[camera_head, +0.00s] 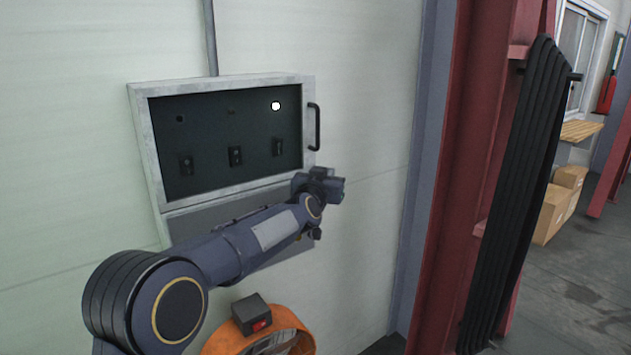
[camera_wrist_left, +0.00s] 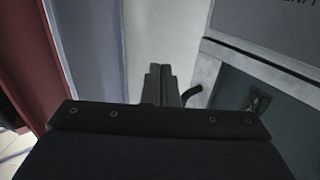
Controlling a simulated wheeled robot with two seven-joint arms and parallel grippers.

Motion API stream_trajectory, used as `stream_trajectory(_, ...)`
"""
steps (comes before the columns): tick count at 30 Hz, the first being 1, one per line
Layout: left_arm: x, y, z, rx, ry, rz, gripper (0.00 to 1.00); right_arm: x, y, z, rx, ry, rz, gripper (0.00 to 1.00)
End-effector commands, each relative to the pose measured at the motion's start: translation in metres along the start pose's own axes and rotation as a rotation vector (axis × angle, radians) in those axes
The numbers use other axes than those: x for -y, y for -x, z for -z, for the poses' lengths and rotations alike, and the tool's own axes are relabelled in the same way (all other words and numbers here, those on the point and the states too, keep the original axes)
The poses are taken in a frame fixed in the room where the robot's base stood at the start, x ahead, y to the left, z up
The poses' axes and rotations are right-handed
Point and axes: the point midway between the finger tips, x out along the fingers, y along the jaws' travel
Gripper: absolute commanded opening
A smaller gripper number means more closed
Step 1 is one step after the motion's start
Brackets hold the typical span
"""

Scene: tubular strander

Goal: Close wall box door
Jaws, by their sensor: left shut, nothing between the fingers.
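The wall box (camera_head: 228,82) hangs on the pale wall. Its door (camera_head: 309,100) is a grey frame around a dark panel with several switches and a lit white lamp. The door lies flat or nearly flat on the box; I cannot tell if a small gap is left. The black door handle (camera_head: 317,127) is on the right edge. My left gripper (camera_head: 325,184) is just below and right of the door's lower right corner. In the left wrist view its shut, empty fingers (camera_wrist_left: 160,84) are beside the handle (camera_wrist_left: 192,94), seemingly apart from it. My right gripper is out of view.
A conduit (camera_head: 211,38) runs up from the box. An orange object (camera_head: 300,342) with a switch box (camera_head: 250,314) stands below. A red column (camera_head: 462,170) with black cables (camera_head: 518,190) is at the right. Cardboard boxes (camera_head: 555,208) stand farther back. The wall between box and column is clear.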

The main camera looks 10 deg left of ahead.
Motion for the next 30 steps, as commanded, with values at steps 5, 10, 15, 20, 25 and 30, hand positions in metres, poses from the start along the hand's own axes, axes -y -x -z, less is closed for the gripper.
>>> stream_trajectory(5,-0.022,0.017,-0.001,0.002,-0.002,-0.001,0.0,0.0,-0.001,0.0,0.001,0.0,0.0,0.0)
stream_trajectory(10,-0.046,0.035,-0.001,0.002,-0.001,-0.001,0.0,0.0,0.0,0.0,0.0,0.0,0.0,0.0)
stream_trajectory(15,-0.061,0.046,-0.001,0.002,-0.001,0.001,0.0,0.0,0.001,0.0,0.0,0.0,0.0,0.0)
stream_trajectory(20,-0.051,0.058,-0.004,0.033,0.027,-0.004,0.0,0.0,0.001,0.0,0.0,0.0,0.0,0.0)
stream_trajectory(25,0.005,0.111,-0.022,0.186,0.163,-0.062,0.0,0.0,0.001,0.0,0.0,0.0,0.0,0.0)
stream_trajectory(30,0.042,0.214,-0.055,0.406,0.318,-0.15,0.0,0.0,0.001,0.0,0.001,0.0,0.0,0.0)
